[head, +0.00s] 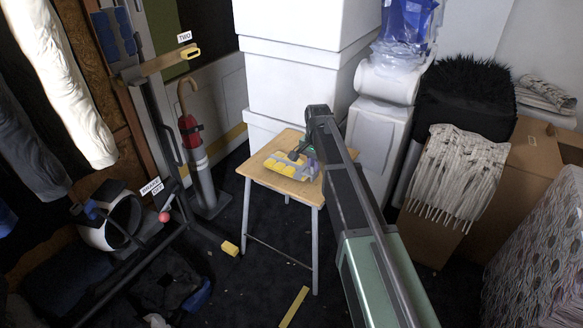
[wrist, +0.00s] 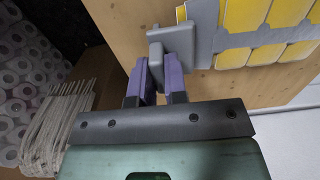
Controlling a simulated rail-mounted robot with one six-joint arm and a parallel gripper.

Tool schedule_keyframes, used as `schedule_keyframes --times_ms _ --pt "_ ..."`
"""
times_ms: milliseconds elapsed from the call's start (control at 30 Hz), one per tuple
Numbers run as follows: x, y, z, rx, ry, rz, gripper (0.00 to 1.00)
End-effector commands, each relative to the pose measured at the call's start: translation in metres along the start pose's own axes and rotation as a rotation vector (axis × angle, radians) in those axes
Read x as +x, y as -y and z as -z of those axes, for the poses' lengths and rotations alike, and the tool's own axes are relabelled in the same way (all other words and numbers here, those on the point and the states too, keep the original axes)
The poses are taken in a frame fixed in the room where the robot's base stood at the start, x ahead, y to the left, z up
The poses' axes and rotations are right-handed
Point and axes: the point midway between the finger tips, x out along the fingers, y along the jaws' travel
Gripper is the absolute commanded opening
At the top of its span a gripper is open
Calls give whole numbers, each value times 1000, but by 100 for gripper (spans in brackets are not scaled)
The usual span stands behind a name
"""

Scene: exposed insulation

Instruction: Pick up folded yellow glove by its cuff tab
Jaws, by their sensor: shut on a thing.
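The folded glove, grey with yellow pads, shows on the small wooden table (head: 252,171) in the head view (head: 270,158) and at the top right of the wrist view (wrist: 244,45). Its grey cuff tab (wrist: 176,40) sticks out towards my gripper. My gripper (wrist: 158,72) has its purple fingers on either side of the tab and is shut on it. In the head view my gripper (head: 306,153) is at the glove's right end, partly hidden by my arm. I cannot tell whether the glove is touching the tabletop.
White boxes (head: 290,75) stand close behind the table. To the right are a white fringed mop head (head: 455,175) and cardboard boxes (head: 528,200). To the left is a stand with an umbrella (head: 190,130). A yellow block (head: 230,248) lies on the dark floor.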

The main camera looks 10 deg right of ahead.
Motion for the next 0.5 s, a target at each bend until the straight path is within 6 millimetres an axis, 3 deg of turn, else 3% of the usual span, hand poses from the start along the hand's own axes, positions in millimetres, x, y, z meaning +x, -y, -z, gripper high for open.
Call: schedule_keyframes --times_ms 100,500 --pt "-20 -1 0 0 0 0 0" --pt "-61 -2 -2 0 0 0 0"
